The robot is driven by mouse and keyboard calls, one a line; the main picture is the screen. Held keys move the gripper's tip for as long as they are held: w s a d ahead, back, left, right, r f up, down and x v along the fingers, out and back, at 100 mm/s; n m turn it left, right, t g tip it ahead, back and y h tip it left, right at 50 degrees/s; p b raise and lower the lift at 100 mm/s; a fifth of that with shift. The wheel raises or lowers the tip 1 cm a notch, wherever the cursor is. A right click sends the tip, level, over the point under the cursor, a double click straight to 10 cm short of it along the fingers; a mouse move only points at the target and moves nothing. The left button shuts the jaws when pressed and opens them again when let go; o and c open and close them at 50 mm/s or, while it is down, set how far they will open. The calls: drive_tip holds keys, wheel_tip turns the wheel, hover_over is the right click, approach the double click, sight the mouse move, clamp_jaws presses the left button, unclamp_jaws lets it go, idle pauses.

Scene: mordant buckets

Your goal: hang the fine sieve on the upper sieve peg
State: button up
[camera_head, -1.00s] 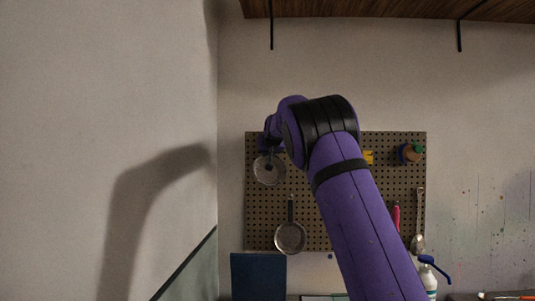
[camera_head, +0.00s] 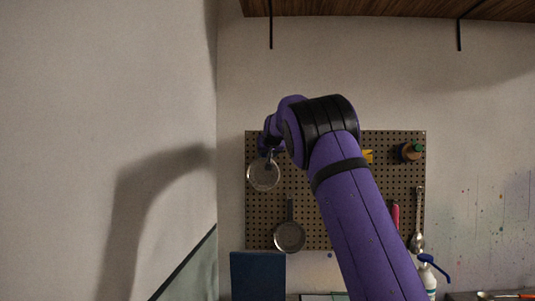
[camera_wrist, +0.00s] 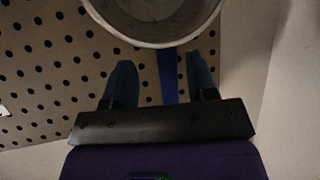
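A round sieve with a pale rim, apparently the fine sieve (camera_head: 263,174), is in front of the pegboard's upper left in the head view. It tilts a little to the left below my gripper (camera_head: 268,151). In the wrist view its rim and bowl (camera_wrist: 155,22) fill the top, and a blue handle strip (camera_wrist: 169,78) runs down between the fingers. My gripper (camera_wrist: 160,75) has two blue fingers standing apart, with gaps on both sides of the handle. The upper sieve peg is hidden; I cannot tell whether the sieve hangs on it.
A second round, long-handled utensil (camera_head: 290,237) hangs lower on the pegboard (camera_head: 340,225). A red-handled tool (camera_head: 395,215), a metal spoon (camera_head: 417,240) and a spray bottle (camera_head: 429,280) are at right. A blue panel (camera_head: 257,275) stands below. The wall is close at left.

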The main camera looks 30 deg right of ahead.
drive_tip(key=v, duration=1)
drive_tip(key=shift+s, duration=0.35)
drive_tip(key=shift+a+r, duration=0.1)
drive_tip(key=shift+r, duration=0.05)
drive_tip(key=s+a+f+n+g+y, duration=0.1)
drive_tip(key=s+a+f, duration=0.5)
drive_tip(key=s, duration=1)
drive_tip(key=s+a+f+n+g+y, duration=0.1)
drive_tip(key=s+a+f+g, duration=0.2)
drive_tip(key=s+a+f, duration=0.4)
drive_tip(key=s+a+f+n+g+y, duration=0.2)
drive_tip(key=s+a+f, duration=0.4)
drive_tip(key=s, duration=1.9)
wheel_tip(320, 180, down, 5)
drive_tip(key=shift+s+a+f, duration=0.1)
drive_tip(key=shift+s+a, duration=0.1)
drive_tip(key=shift+a, duration=0.15)
